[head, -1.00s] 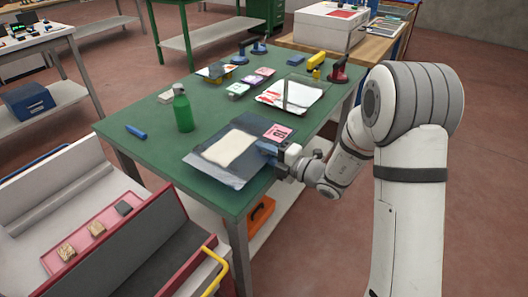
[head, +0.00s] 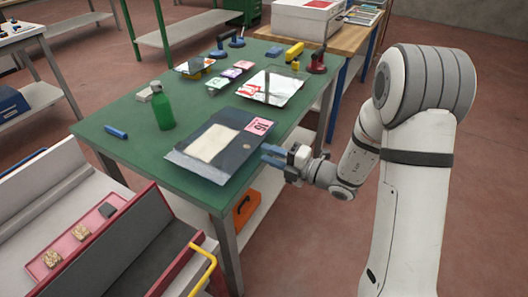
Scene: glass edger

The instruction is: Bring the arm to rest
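My gripper (head: 268,156) is just off the right edge of the green-topped table (head: 133,151). Its two blue fingers point left towards the table and look parted, with nothing seen between them. A dark glass-like sheet (head: 238,157) with a pale rectangle (head: 211,143) and a pink numbered tag (head: 257,126) lies near the table's front right corner. The fingers are close to the sheet's right edge and seem apart from it. My arm reaches in from the right side of the view.
A green bottle (head: 162,108) and a blue marker-like item (head: 116,132) stand and lie on the table. A red-trimmed cart (head: 165,226) is at front left. Floor at right is clear.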

